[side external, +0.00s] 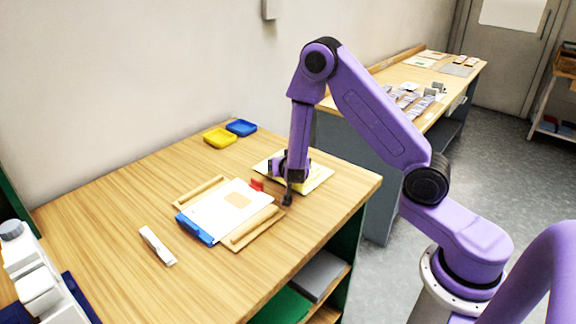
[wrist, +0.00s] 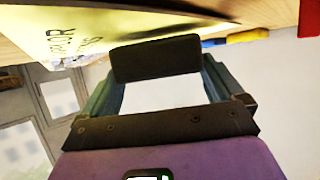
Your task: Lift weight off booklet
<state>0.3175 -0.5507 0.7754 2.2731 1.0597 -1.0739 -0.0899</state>
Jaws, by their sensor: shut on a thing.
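A pale yellow booklet (side external: 318,179) lies on the wooden table towards its back right corner. Its yellow cover with dark lettering (wrist: 65,30) fills the upper left of the wrist view. My gripper (side external: 287,196) is low over the booklet's near left edge. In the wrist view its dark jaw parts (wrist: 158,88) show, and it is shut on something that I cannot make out. No weight can be told apart; the hand and jaws hide that part of the booklet.
Left of my gripper lies a board with white paper (side external: 225,198), wooden bars (side external: 256,229), a blue piece (side external: 194,229) and a red piece (side external: 257,184). Yellow (side external: 219,138) and blue (side external: 241,127) trays stand behind. A white stick (side external: 157,246) lies front left; bare tabletop surrounds it.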

